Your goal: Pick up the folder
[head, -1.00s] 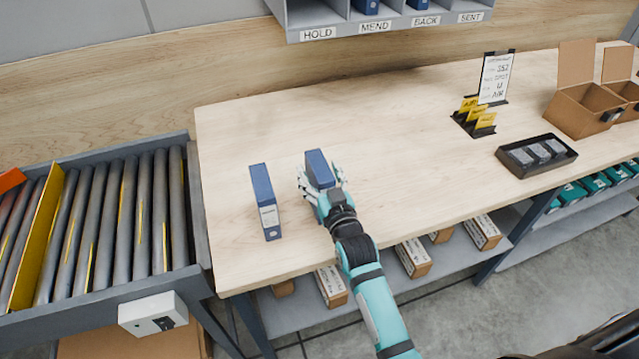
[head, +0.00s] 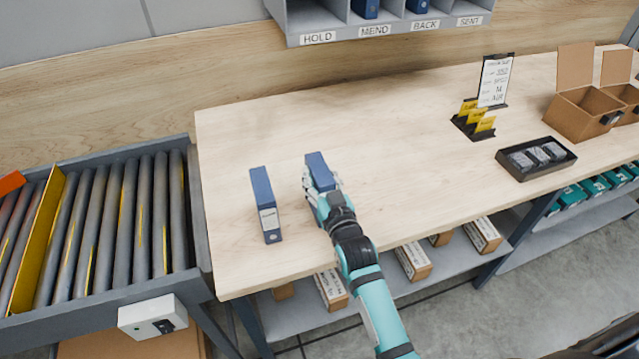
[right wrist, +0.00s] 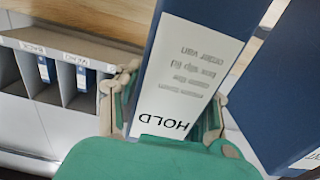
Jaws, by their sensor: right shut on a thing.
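Two blue folders stand on the wooden table. One folder (head: 319,170) is in my right gripper (head: 322,190), which is shut on it; the gripper hides its near end in the head view. In the right wrist view, this folder (right wrist: 205,70) sits between the fingers, its white label reading HOLD with smaller lines of print. The other folder (head: 265,204), with a white label on its spine, stands free just left of the gripper; it also shows at the right edge of the right wrist view (right wrist: 285,90). My left gripper is not in view.
A grey rack (head: 390,32) labelled HOLD, MEND, BACK and SENT hangs behind the table, with blue folders inside. A roller conveyor (head: 120,215) lies left. A black tray (head: 537,157), yellow cards (head: 476,115) and open cartons (head: 585,110) stand right. The table's middle is clear.

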